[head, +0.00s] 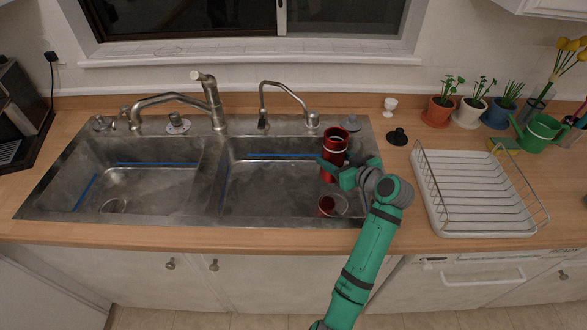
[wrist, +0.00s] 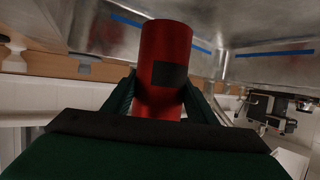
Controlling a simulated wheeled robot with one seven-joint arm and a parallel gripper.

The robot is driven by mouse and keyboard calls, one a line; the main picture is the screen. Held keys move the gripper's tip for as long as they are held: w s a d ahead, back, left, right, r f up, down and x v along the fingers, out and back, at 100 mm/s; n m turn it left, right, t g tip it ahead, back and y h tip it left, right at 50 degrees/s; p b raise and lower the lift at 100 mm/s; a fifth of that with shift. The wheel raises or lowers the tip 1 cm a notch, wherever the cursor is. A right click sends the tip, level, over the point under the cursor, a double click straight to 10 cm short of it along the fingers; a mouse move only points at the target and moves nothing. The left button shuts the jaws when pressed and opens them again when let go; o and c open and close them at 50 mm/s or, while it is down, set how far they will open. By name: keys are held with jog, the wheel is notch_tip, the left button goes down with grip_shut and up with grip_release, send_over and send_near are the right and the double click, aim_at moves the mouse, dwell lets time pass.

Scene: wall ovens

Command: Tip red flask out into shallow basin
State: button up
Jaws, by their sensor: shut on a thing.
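The red flask (head: 335,148) is a red cylinder with a pale ring near its top. It looks about upright over the right side of the right sink basin (head: 265,190). My gripper (head: 338,173) is shut on its lower part. In the wrist view the flask (wrist: 165,45) stands between both fingers and bears a dark square patch. Its contents are hidden. The left sink basin (head: 155,185) is empty apart from its drain. I cannot tell which basin is the shallower. A red patch (head: 327,206) shows low in the right basin; it may be a reflection.
A divider (head: 212,180) parts the two basins. A tall faucet (head: 212,100) and a smaller tap (head: 285,88) stand behind them. A dish rack (head: 475,195) is on the right. Potted plants (head: 440,108) and a green watering can (head: 540,132) stand at the back right.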

aim_at(331, 176)
jog(key=shift+f, duration=0.1)
dwell(0.3)
jog(key=shift+f+n+h, duration=0.6)
jog(key=shift+f, duration=0.35)
jog(key=shift+a+f+n+h, duration=0.3)
jog(key=shift+f+n+h, duration=0.15)
jog(key=shift+n+h, duration=0.25)
jog(key=shift+f+n+h, duration=0.4)
jog(key=shift+f, duration=0.45)
jog(key=shift+s+a+f+n+h+p, duration=0.15)
jog(key=shift+a+n+h+p, duration=0.15)
jog(key=shift+a+n+h, duration=0.15)
jog(key=shift+d+n+h, duration=0.2)
jog(key=shift+n+h, duration=0.25)
jog(key=shift+h, duration=0.2)
jog(key=shift+d+f+n+h, duration=0.15)
jog(key=shift+f+n+h, duration=0.15)
jog(key=shift+f, duration=0.2)
jog(key=shift+d+f+h+p, duration=0.15)
jog(key=shift+f+h+p, duration=0.15)
jog(key=shift+f+p, duration=0.1)
jog(key=shift+d+r+n+t+h+p, duration=0.2)
jog(key=shift+r+n+t+h+p, duration=0.1)
jog(key=shift+r+n+h+p, duration=0.75)
